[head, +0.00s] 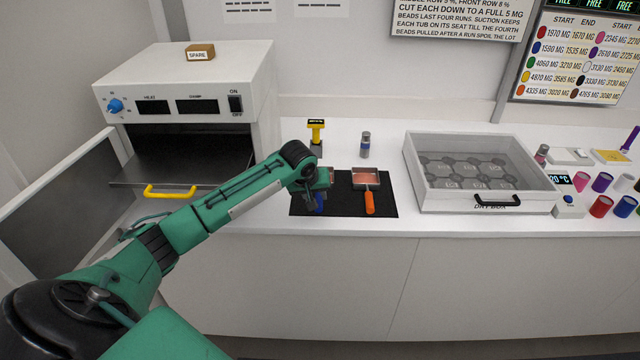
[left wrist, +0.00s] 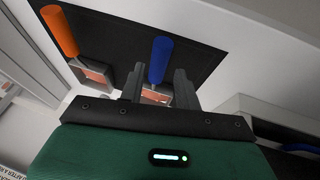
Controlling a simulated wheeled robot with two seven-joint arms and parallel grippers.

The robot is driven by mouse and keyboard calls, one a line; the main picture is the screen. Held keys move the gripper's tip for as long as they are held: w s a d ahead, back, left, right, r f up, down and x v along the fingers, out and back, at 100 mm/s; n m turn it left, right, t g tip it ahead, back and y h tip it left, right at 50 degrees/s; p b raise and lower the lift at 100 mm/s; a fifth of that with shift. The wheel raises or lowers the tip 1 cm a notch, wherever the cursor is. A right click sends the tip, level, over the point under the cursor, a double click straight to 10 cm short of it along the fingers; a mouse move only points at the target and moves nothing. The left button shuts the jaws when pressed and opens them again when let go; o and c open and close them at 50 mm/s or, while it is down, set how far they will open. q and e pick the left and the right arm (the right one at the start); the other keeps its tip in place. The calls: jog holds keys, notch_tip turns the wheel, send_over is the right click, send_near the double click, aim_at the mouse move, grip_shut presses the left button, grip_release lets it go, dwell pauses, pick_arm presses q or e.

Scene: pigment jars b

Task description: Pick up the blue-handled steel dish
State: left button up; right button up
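The blue-handled steel dish lies on the black mat (head: 345,207), with reddish contents. In the head view its blue handle (head: 320,203) shows beside my left gripper (head: 311,198), and the arm covers part of its pan (head: 329,176). In the left wrist view the blue handle (left wrist: 160,56) points away from me, and the pan (left wrist: 156,96) is partly hidden between the fingers. My left gripper (left wrist: 160,78) is open, one finger on each side of the dish near where handle meets pan. I cannot tell whether either finger touches it. My right gripper is not in view.
An orange-handled dish (head: 367,180) lies close to the right on the same mat. A yellow-topped stamp-like tool (head: 316,131) and a small jar (head: 365,145) stand behind. An open oven (head: 190,100) is at left, a dry box (head: 480,172) at right.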

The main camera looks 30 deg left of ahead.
aim_at(318, 199)
pick_arm(q)
jog(key=p+x, duration=0.1)
jog(key=x, duration=0.3)
jog(key=shift+w+r+p, duration=0.1)
jog(key=shift+p, duration=0.2)
jog(key=shift+w+f, duration=0.25)
jog(key=shift+f, duration=0.35)
jog(key=shift+c, duration=0.2)
grip_shut()
